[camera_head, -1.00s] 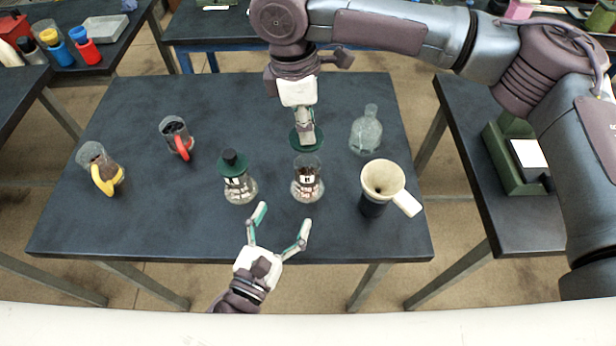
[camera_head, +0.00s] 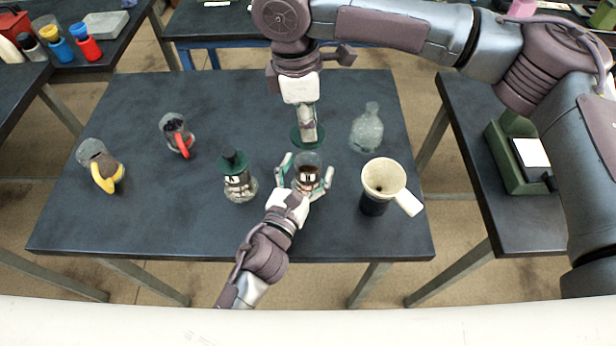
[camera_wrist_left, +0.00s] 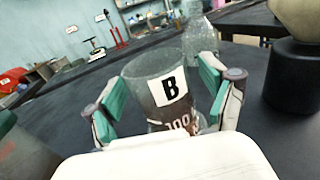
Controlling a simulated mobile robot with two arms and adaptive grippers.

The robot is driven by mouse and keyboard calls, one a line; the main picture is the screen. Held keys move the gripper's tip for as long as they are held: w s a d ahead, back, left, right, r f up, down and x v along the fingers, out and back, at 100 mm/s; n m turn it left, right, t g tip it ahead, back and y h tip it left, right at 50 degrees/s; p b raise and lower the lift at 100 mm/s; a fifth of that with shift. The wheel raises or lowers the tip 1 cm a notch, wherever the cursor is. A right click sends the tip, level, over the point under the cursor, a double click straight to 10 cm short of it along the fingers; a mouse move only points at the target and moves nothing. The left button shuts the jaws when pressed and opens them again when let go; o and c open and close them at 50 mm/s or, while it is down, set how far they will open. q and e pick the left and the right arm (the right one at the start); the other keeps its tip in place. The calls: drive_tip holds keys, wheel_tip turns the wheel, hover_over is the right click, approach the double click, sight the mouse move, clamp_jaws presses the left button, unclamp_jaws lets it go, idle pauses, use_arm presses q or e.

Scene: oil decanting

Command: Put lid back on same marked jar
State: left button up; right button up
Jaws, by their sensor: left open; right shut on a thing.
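The open glass jar (camera_head: 306,168) stands upright on the dark table, with dark contents inside. In the left wrist view the jar (camera_wrist_left: 158,66) bears a white label with a black "B". My left gripper (camera_head: 305,175) is open, with one finger on each side of this jar; I cannot tell if they touch it. My right gripper (camera_head: 308,135) is shut on a green lid (camera_head: 298,140), held just behind the jar. Another jar (camera_head: 240,187) with a green lid on it stands to the left; its label is hard to read here.
A cream funnel (camera_head: 384,176) with a handle sits on a dark holder at the right. A clear bottle (camera_head: 367,130) stands behind it. A red-handled mug (camera_head: 177,135) and a yellow-handled mug (camera_head: 102,168) stand at the left. The table's front left is clear.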

use_arm(q)
drive_tip(key=shift+c, duration=0.2)
clamp_jaws()
use_arm(e)
drive_tip(key=shift+f, duration=2.5)
drive_tip(key=shift+f, duration=0.85)
drive_tip(key=shift+f, duration=0.65)
drive_tip(key=o, duration=0.9)
